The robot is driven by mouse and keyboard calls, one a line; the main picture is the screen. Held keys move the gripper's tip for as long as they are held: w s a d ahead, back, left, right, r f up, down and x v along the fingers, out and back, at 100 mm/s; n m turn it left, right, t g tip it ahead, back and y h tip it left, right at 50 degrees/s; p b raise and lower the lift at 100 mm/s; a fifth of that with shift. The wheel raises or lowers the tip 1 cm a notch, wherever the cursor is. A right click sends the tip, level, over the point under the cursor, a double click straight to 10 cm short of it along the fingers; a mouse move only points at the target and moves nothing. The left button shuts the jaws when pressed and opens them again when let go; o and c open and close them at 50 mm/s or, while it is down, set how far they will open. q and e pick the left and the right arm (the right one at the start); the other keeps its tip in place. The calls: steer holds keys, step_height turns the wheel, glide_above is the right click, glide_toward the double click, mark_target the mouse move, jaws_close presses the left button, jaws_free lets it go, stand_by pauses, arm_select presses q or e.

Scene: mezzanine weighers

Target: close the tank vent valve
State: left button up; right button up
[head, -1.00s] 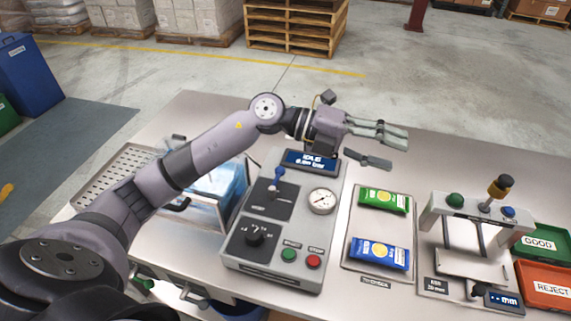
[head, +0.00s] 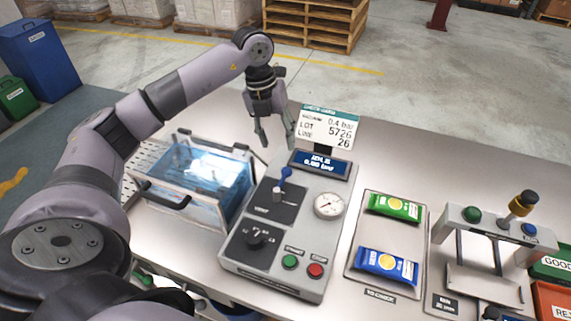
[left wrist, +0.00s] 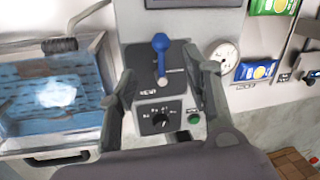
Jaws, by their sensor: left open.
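The vent valve is a small blue-handled lever (head: 284,178) on a dark plate marked VENT, on the grey control unit (head: 230,262). Its blue handle points up and away from the front in the head view. In the left wrist view the blue lever (left wrist: 161,55) stands upright in the picture, between the two fingers. My left gripper (head: 277,138) is open and empty, pointing down, above and behind the lever and apart from it. The clear tank (head: 172,195) with blue water stands left of the unit. My right gripper is not in view.
The unit also bears a dial gauge (head: 328,205), a black knob (head: 256,238), a green button (head: 290,262), a red button (head: 316,270) and a display (head: 321,164). A sign (head: 326,127) stands behind it. Green and blue packets lie on a tray to the right.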

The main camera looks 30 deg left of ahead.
mark_target(285, 168)
arm_select(q)
steer(key=f, duration=0.3)
steer(key=d+f+p, duration=0.1)
steer(key=f, duration=0.3)
steer(key=d+f+p, duration=0.1)
steer(key=f, duration=0.2)
steer(key=shift+w+f, duration=0.25)
steer(key=shift+w, duration=0.15)
steer(key=shift+c, duration=0.6)
jaws_close()
